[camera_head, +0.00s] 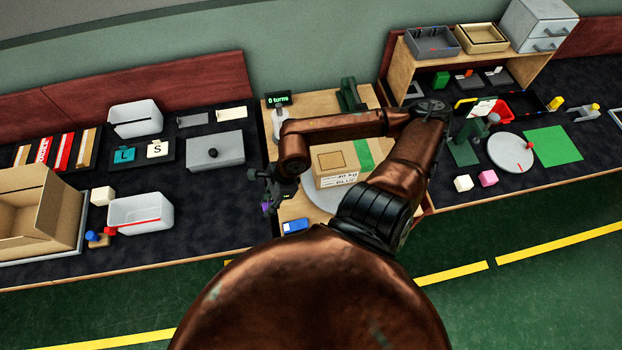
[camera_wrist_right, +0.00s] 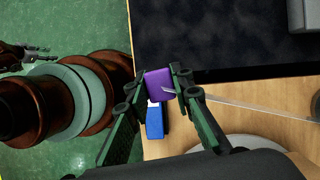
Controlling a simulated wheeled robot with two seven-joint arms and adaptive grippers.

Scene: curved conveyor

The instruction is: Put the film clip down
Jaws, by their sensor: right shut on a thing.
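My right gripper (camera_head: 267,194) hangs above the left end of the middle wooden table. In the right wrist view its fingers (camera_wrist_right: 158,84) are shut on a small purple block (camera_wrist_right: 158,82), which I take to be the film clip. The purple shows only as a small patch in the head view (camera_head: 265,208). A blue block (camera_head: 295,226) with a white part lies on the table and shows just below the purple one in the wrist view (camera_wrist_right: 154,124). My left gripper (camera_wrist_right: 22,53) shows dark and small at the wrist view's left; its jaws are unclear.
A cardboard box (camera_head: 337,163) with a green strip stands on a round grey plate (camera_head: 318,199), right of my gripper. A display (camera_head: 278,99) reading "0 turns" stands behind. The left dark table (camera_head: 205,205) holds bins and a grey box (camera_head: 215,151); its front right area is bare.

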